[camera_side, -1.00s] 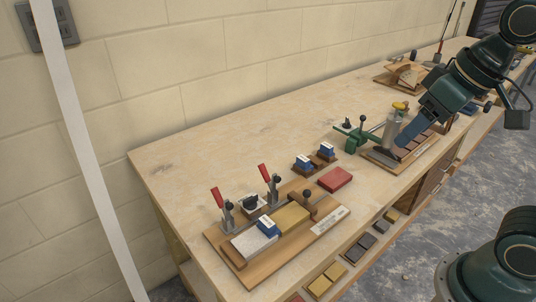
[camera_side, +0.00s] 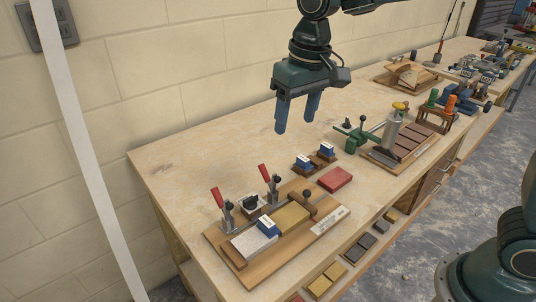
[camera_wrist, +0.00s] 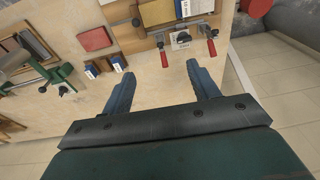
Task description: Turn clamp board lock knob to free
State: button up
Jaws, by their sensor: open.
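The clamp board (camera_side: 268,272) is a wooden board at the front left of the bench. It carries two upright red-handled toggle clamps, blocks and a small ball-topped lever. The lock knob (camera_side: 250,202) is black, on a pale plate between the clamps; its setting is too small to read. In the wrist view the knob (camera_wrist: 183,38) shows near the top, between the red handles, beyond the fingertips. My gripper (camera_side: 296,124) is open and empty, pointing down above the bench, behind and right of the clamp board. Its spread blue fingers (camera_wrist: 160,69) touch nothing.
Two blue-topped blocks (camera_side: 326,150) and a red block (camera_side: 335,179) lie right of the clamp board. A green clamp fixture (camera_side: 356,136) stands farther right. The rear left of the bench is clear, with a wall behind.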

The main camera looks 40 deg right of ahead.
jog(key=g, duration=0.2)
send_over(250, 197)
notch_tip(250, 197, down, 7)
jog(key=shift+f, duration=0.15)
jog(key=shift+f, duration=6.8)
jog(key=c, duration=1)
